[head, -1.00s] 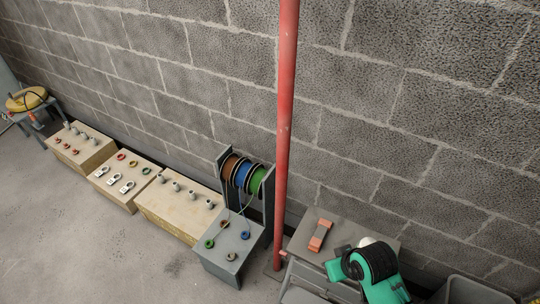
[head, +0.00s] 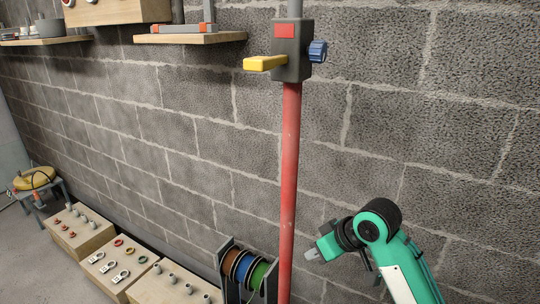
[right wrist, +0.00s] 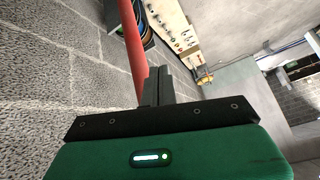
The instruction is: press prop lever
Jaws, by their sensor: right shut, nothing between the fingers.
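The prop is a red upright pole (head: 290,180) in front of the block wall. A dark grey housing (head: 292,55) with a red patch sits around it near the top of the head view. A yellow lever (head: 265,63) sticks out from the housing's left side, and a blue knob (head: 318,50) is on its right. My right gripper (head: 312,255) is shut and empty, to the right of the pole and well below the lever. In the right wrist view the shut fingers (right wrist: 158,88) show close to the red pole (right wrist: 132,45). My left gripper is not in view.
Wooden shelves (head: 190,39) are on the wall left of the housing. A reel stand (head: 225,270) with coloured reels is left of the pole's lower part. Wooden boxes (head: 85,235) line the floor. The wall right of the pole is bare.

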